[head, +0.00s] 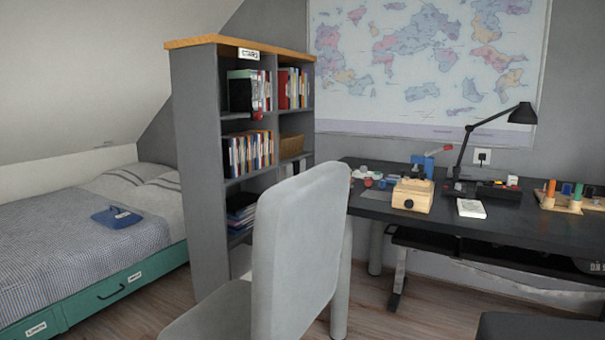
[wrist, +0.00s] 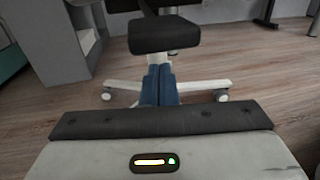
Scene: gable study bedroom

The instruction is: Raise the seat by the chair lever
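The swivel chair shows in the wrist view as a dark padded part (wrist: 165,36) with more dark padding behind it, over a pale star base (wrist: 190,87) on casters. I cannot tell for sure which pad is the seat and which the backrest. In the head view, a dark padded edge (head: 540,328) at the bottom right seems to belong to it. The lever cannot be made out in either view. My gripper (wrist: 160,70) has blue fingers side by side, seemingly shut with nothing visible between them. They point toward the chair, seen below the dark pad; contact cannot be told.
A dark desk (head: 450,217) with a lamp (head: 490,130) and small items stands at the right. A grey bookcase (head: 200,170) stands left of centre, beside a bed (head: 70,250). My light grey arm fills the head view's centre. Wooden floor (wrist: 265,70) is clear right of the chair.

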